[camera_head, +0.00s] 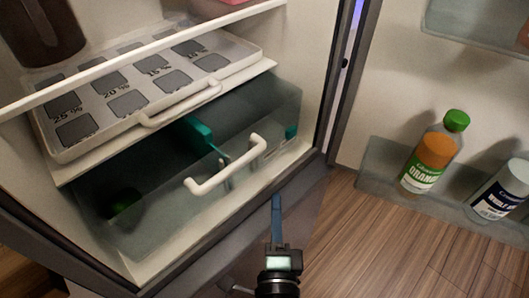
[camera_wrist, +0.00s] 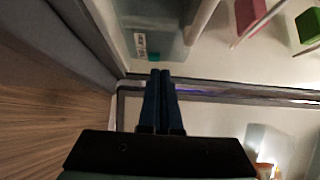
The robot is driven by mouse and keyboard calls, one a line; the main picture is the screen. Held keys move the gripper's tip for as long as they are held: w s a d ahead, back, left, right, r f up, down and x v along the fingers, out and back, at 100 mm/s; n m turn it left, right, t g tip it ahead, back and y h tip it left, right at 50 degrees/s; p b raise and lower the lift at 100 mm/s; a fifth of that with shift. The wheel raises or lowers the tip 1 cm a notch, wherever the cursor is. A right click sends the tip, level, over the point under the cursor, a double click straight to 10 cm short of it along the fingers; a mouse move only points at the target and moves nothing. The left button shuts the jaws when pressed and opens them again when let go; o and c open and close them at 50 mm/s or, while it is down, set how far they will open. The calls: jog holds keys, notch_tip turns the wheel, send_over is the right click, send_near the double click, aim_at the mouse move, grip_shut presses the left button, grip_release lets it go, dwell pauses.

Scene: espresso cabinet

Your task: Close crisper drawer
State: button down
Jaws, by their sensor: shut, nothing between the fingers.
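The crisper drawer (camera_head: 165,215) is a clear bin with a white handle (camera_head: 226,166), low in the fridge in the head view. Its front stands forward of the shelf above, so its inside shows, with a teal part (camera_head: 205,138) and a dark green item (camera_head: 123,203). How far out it stands is hard to tell. My gripper (camera_head: 277,200) is shut and empty, to the right of and below the handle, apart from it in the picture. In the wrist view my gripper (camera_wrist: 160,74) points at the fridge's front edge, beside a clear panel (camera_wrist: 155,22).
A white tray (camera_head: 150,120) with a handle and percent marks lies on the shelf above. The open fridge door at the right holds an orange juice bottle (camera_head: 433,158) and a white bottle (camera_head: 502,190). Wooden floor (camera_head: 380,250) lies clear below.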

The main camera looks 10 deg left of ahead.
jog(key=shift+w+a+p, duration=0.5)
jog(key=shift+w+a, duration=0.2)
jog(key=shift+w, duration=1.15)
jog(key=shift+w+a+p, duration=0.5)
jog(key=shift+w+a, duration=0.25)
jog(key=shift+w, duration=1.1)
jog(key=shift+w+a+p, duration=0.5)
jog(key=shift+w+a, duration=0.2)
jog(key=shift+w, duration=1.15)
jog(key=w+a, duration=0.2)
jog(key=a, duration=0.1)
jog(key=w+a+p, duration=0.1)
jog(key=w+a, duration=0.2)
jog(key=w+a+p, duration=0.1)
jog(key=w+a, duration=0.1)
jog(key=a, duration=0.2)
jog(key=shift+w, duration=0.4)
jog(key=shift+w+a, duration=0.2)
jog(key=shift+a, duration=0.05)
jog(key=shift+a+r, duration=0.2)
